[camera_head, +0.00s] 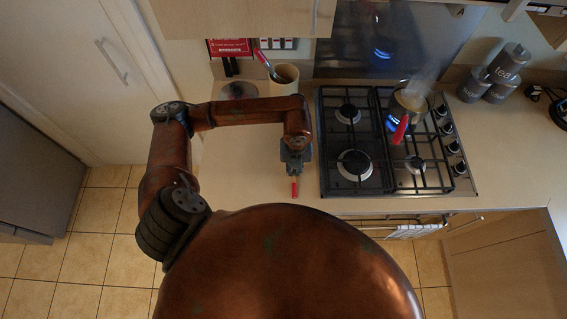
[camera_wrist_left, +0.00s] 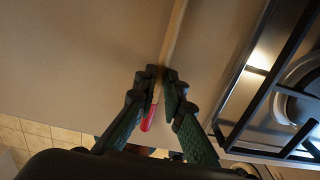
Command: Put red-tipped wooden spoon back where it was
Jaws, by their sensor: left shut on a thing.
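The red-tipped wooden spoon (camera_wrist_left: 175,38) is in my left gripper (camera_wrist_left: 162,77). In the left wrist view its pale wooden shaft runs up out of the top of the picture, and its red tip lies back between the fingers. In the head view, the red tip (camera_head: 294,189) shows just below my left gripper (camera_head: 295,173), over the counter left of the hob. The spoon's far end is hidden there. My left gripper is shut on the spoon near its red end. My right gripper is not in view.
A cream utensil jar (camera_head: 286,83) stands at the back of the counter, with a red-ended utensil (camera_head: 263,58) leaning in it. The gas hob (camera_head: 355,165) is close on the right. A steaming pot (camera_head: 407,103) with a red handle sits on it. Grey canisters (camera_head: 474,84) stand beyond.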

